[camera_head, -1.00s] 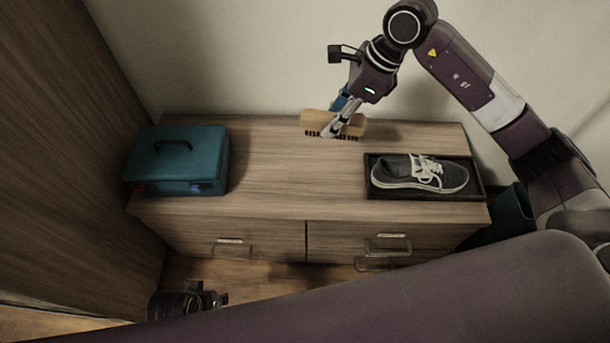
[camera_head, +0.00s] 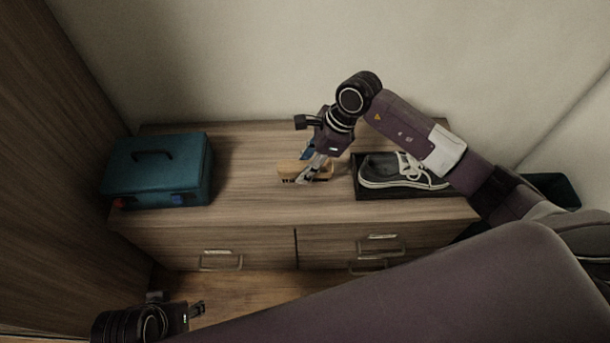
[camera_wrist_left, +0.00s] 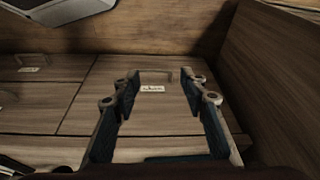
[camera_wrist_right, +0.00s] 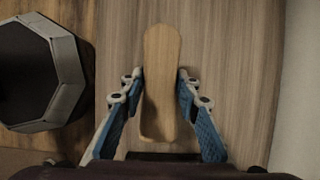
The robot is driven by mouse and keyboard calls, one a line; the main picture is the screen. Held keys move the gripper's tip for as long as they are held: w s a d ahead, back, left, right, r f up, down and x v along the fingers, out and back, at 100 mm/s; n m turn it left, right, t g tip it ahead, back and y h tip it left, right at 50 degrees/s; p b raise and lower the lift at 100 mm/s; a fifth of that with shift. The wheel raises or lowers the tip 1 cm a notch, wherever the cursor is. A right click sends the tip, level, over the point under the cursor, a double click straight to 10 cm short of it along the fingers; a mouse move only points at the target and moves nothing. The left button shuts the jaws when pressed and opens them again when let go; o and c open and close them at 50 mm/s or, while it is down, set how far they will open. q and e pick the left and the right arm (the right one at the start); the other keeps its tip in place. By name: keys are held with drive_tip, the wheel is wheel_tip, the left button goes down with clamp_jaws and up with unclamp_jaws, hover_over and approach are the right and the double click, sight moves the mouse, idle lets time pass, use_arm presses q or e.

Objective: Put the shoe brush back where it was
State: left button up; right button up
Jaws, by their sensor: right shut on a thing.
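The shoe brush (camera_head: 291,168), with a pale wooden back, is in the head view over the cabinet top, left of the shoe tray. My right gripper (camera_head: 312,172) is shut on it from above. In the right wrist view the long wooden back of the brush (camera_wrist_right: 160,75) lies between the two blue-padded fingers (camera_wrist_right: 160,92). The bristles are mostly hidden, and I cannot tell whether they touch the wood. My left gripper (camera_head: 198,308) is low at the front left, away from the brush. Its fingers are apart and empty in the left wrist view (camera_wrist_left: 162,95).
A teal box (camera_head: 157,172) stands at the left of the cabinet top (camera_head: 245,190). A dark shoe (camera_head: 385,172) lies in a black tray (camera_head: 400,194) at the right, partly behind my right arm. Bare wood lies between box and brush. A wall is behind.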

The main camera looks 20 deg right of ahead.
wheel_tip(320, 180, down, 3)
use_arm(q)
drive_tip(key=v, duration=0.2)
drive_tip(key=shift+r, duration=0.3)
use_arm(e)
drive_tip(key=shift+f, duration=0.35)
use_arm(q)
drive_tip(key=shift+a+f+b, duration=0.1)
drive_tip(key=shift+b, duration=0.25)
use_arm(e)
drive_tip(key=shift+f, duration=0.1)
drive_tip(key=shift+f, duration=0.15)
drive_tip(key=o, duration=1.1)
drive_tip(key=shift+r, duration=0.25)
use_arm(q)
drive_tip(key=s+p+x, duration=0.1)
drive_tip(key=p+x, duration=0.1)
drive_tip(key=x, duration=0.4)
drive_tip(key=shift+w+f, duration=0.15)
drive_tip(key=shift+f, duration=0.3)
use_arm(e)
drive_tip(key=v, duration=1.2)
